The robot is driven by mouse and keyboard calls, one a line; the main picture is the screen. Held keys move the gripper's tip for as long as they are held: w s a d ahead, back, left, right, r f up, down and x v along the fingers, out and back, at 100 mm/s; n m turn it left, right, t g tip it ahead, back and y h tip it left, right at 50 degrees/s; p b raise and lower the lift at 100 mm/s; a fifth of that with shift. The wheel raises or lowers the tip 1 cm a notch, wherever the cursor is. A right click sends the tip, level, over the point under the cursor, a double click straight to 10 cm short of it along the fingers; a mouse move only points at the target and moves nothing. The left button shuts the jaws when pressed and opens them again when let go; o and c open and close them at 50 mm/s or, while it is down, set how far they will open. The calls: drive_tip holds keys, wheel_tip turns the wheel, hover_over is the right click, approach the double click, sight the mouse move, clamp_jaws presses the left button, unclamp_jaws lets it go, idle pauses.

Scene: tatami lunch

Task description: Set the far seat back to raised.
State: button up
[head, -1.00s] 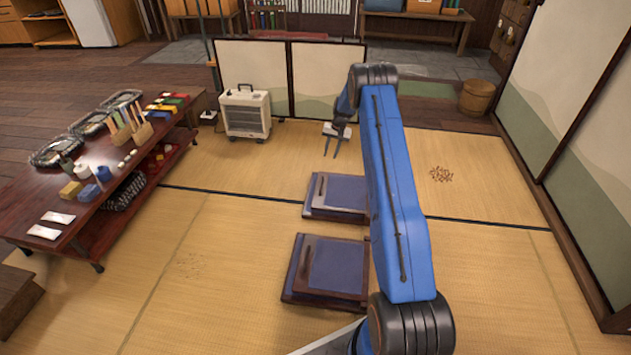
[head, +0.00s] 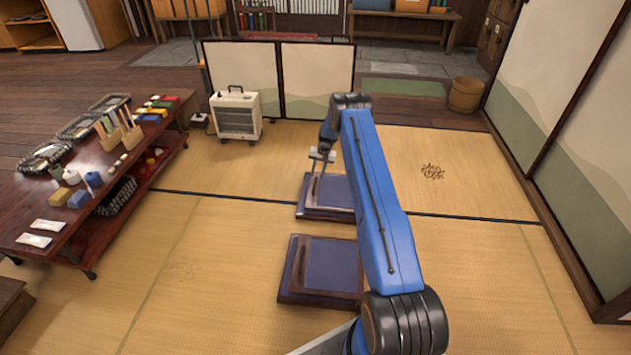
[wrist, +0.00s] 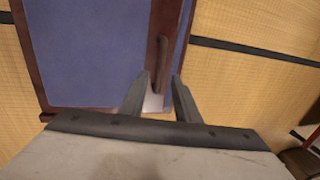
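The far seat (head: 338,190) is a low, dark brown wooden frame with a blue panel, lying flat on the tatami. Its back appears folded down; no part stands up. My gripper (head: 317,186) is over its left side in the head view, fingers pointing down. In the wrist view the seat's blue panel (wrist: 85,50) fills the upper left. A dark raised wooden bar (wrist: 161,62) shows just beyond my gripper (wrist: 158,82). The two fingers are apart, with nothing held between them. Whether they touch the seat I cannot tell. My arm hides the seat's right edge.
A similar near seat (head: 330,262) lies flat in front. A low dark table (head: 95,205) with small items is at left. A white heater (head: 236,114) and a folding screen (head: 317,78) stand behind. Bare tatami (head: 225,235) lies between table and seats.

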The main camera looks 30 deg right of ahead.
drive_tip(key=shift+w+a+f, duration=0.1)
drive_tip(key=shift+a+f, duration=0.05)
drive_tip(key=shift+f, duration=0.7)
drive_tip(key=shift+w+a+f, duration=0.1)
drive_tip(key=shift+f, duration=0.75)
drive_tip(key=shift+w+a+f, duration=0.1)
drive_tip(key=shift+a+f, duration=0.05)
drive_tip(key=shift+f, duration=0.7)
clamp_jaws()
